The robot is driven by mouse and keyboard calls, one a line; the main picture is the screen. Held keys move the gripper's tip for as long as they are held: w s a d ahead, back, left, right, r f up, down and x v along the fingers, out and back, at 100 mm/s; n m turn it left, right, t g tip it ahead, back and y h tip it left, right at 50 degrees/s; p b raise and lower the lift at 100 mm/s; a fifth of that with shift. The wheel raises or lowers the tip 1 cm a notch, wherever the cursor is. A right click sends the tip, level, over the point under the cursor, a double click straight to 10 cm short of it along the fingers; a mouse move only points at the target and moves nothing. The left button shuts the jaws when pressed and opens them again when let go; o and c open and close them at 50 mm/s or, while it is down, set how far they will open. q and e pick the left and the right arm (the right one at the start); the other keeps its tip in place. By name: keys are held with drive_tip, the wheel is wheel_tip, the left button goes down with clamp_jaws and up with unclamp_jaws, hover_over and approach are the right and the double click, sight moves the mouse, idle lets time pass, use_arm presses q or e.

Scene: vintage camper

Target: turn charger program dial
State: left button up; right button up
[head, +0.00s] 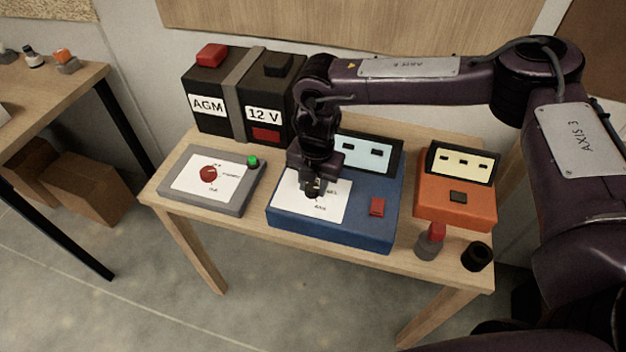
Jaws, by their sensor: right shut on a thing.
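The blue charger (345,230) sits in the middle of the wooden table. A white dial plate with printed words (335,210) is on its sloped top, with a red button (377,207) to the right and a pale display (368,148) behind. My right gripper (314,191) reaches down onto the dial plate and is shut on the program dial. The dial itself is mostly hidden by the fingers, so its pointer direction cannot be read. My left gripper is not in view.
A black AGM 12 V battery (212,122) stands behind left. A grey box with a red dial (209,174) is left of the charger, and an orange charger (455,203) is right. A red-topped grey piece (430,241) and black cup (476,256) stand at the front right edge.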

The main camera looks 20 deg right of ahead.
drive_tip(key=m+p, duration=0.3)
drive_tip(key=m, duration=0.2)
drive_tip(key=shift+s+r+m, duration=0.1)
drive_tip(key=shift+r+m, duration=0.05)
drive_tip(key=shift+m, duration=0.15)
drive_tip(key=m+p, duration=0.2)
drive_tip(key=m, duration=0.1)
drive_tip(key=shift+a, duration=0.1)
drive_tip(key=shift+m+p, duration=1.05)
drive_tip(key=shift+m, duration=0.15)
drive_tip(key=o, duration=1)
drive_tip(key=shift+c, duration=0.2)
